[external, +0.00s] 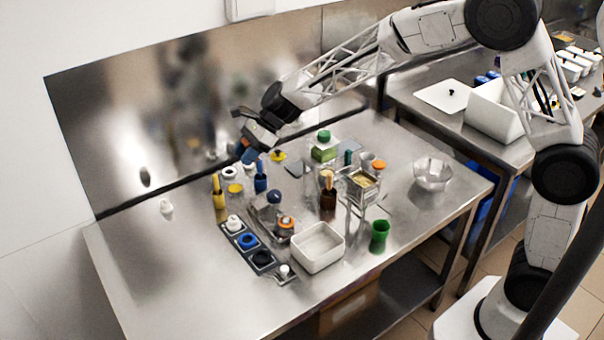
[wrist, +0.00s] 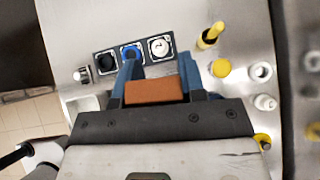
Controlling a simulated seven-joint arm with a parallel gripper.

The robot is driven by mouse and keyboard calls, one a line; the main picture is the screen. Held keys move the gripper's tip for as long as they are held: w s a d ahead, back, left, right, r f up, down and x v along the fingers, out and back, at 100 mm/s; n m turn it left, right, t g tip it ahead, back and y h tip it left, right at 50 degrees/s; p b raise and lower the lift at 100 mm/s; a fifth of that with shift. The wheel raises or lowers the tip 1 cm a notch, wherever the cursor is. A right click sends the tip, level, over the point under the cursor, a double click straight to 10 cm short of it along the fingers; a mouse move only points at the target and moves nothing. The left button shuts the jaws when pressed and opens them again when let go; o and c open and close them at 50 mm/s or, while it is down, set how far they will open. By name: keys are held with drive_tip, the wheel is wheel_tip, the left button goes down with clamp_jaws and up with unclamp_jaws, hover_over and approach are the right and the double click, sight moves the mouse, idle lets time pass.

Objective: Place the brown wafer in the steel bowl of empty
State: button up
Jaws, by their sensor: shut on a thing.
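My gripper (external: 250,156) is at the back left of the steel table, raised above it. In the wrist view its blue fingers (wrist: 157,72) are shut on the brown wafer (wrist: 155,91), a flat-sided reddish-brown block held between them. A faceted, shiny bowl (external: 433,173), which looks like the steel bowl, stands at the table's right side, far from my gripper. It looks empty.
A dark rack (external: 253,246) with white, blue and black round items lies front left. A yellow bottle (external: 218,192) is near the gripper.

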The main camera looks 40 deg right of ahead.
drive_tip(key=s+d+m+h, duration=0.1)
drive_tip(key=s+d+h, duration=0.2)
drive_tip(key=d, duration=1.2)
drive_tip(key=m+g+h, duration=0.3)
drive_tip(key=m+h, duration=0.4)
drive_tip(key=h, duration=0.2)
hover_over(432, 174)
drive_tip(key=s+a, duration=0.3)
drive_tip(key=a, duration=0.1)
wheel_tip(432, 174, down, 10)
drive_tip(key=g, duration=0.1)
drive_tip(key=shift+w, duration=0.25)
drive_tip(key=shift+f, duration=0.2)
drive_tip(key=shift+f, duration=4.75)
